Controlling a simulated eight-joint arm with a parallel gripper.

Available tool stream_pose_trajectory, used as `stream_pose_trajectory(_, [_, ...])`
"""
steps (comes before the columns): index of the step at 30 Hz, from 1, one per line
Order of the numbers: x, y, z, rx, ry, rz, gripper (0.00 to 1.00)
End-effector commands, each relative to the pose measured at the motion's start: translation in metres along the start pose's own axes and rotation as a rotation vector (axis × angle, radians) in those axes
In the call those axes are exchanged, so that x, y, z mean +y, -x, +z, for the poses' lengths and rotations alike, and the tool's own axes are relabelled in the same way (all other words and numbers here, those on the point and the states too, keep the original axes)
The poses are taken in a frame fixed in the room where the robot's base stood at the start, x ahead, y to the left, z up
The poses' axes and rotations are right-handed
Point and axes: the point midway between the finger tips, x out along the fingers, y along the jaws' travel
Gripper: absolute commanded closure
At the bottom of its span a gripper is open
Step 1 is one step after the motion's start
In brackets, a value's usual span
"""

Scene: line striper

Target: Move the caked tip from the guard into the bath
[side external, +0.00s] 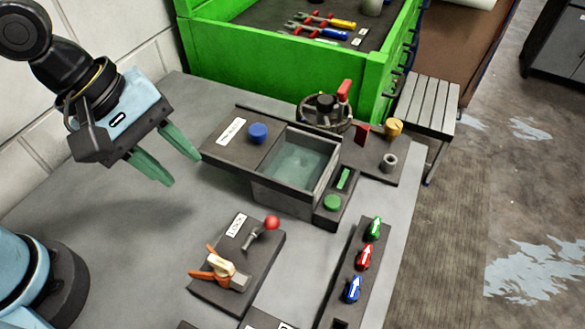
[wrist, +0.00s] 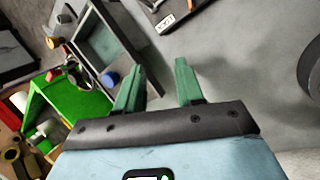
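The bath is an open grey tank (side external: 257,189) with murky greenish liquid in it, near the table's middle; the tank also shows in the wrist view (wrist: 84,48). An orange winged part (side external: 203,277), which looks like the guard, sits on a dark plate at the front. A cream, arrow-shaped piece (side external: 222,266) sits in it and appears to be the caked tip. My gripper (side external: 184,170) is in the air left of the bath, behind and left of the guard. Its green fingers are apart with nothing between them, as the wrist view (wrist: 161,66) shows.
A red-knobbed lever (side external: 271,223) labelled LOCK stands beside the guard. A rack (side external: 345,270) at right holds green, red and blue arrow-shaped tips. A blue knob (side external: 258,131), green button (side external: 333,202) and handwheel (side external: 325,106) surround the bath. Left table area is clear.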

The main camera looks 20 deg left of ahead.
Motion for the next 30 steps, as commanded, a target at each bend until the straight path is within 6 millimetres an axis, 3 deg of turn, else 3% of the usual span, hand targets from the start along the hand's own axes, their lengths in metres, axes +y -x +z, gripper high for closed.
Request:
stream_pose_trajectory(3, [-0.007,0.002,0.033,-0.052,0.187,-0.071,0.63])
stream_pose_trajectory(10, [-0.021,0.006,0.071,-0.079,0.456,-0.185,0.63])
stream_pose_trajectory(19, [-0.026,0.002,0.081,-0.076,0.531,-0.215,0.63])
stream_pose_trajectory(30, [-0.033,-0.035,0.085,-0.077,0.529,-0.213,0.63])
